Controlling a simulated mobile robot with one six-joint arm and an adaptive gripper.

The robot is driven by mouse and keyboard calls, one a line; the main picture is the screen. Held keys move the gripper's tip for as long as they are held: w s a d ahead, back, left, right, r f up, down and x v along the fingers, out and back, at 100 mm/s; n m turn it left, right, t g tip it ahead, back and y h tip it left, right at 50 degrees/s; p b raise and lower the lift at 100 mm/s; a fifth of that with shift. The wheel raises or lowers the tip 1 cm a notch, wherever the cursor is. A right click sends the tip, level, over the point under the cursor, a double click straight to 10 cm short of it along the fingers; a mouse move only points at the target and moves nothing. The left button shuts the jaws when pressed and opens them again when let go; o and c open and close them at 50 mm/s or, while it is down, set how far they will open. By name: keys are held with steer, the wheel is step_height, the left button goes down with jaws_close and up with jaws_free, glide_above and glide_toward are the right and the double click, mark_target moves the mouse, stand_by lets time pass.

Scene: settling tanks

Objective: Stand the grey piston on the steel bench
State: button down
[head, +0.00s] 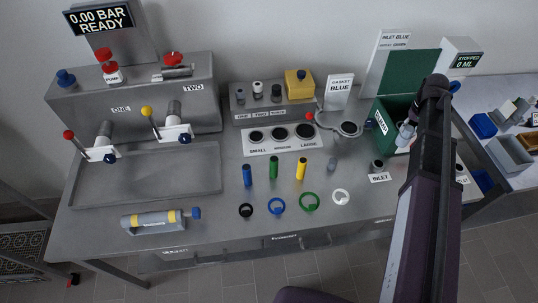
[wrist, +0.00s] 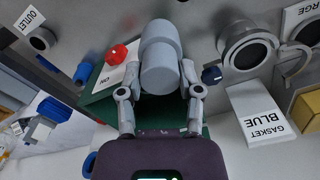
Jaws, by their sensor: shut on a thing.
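The grey piston (wrist: 160,65), a stepped cylinder, is between the two fingers of my gripper (wrist: 159,92) in the wrist view. My gripper is shut on it. In the head view the piston (head: 404,136) shows partly, beside my dark arm, in front of the green box (head: 385,110) at the right of the steel bench (head: 225,187). My arm hides much of that area. I cannot tell how far the piston is above the bench.
Blue (head: 247,174), green (head: 273,167) and yellow (head: 301,168) pegs and a small grey one (head: 332,164) stand mid-bench. Several rings lie before them. A grey cylinder unit (head: 150,221) lies front left. The shallow tray area (head: 150,172) is clear. A side table (head: 505,100) holds bins.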

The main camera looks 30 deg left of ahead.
steer(key=s+a+f+b, duration=0.2)
steer(key=s+f+b, duration=0.4)
steer(key=f+b, duration=0.2)
steer(key=shift+a+f+b, duration=0.3)
steer(key=shift+a+f, duration=0.1)
steer(key=shift+f, duration=0.25)
steer(key=shift+s, duration=0.1)
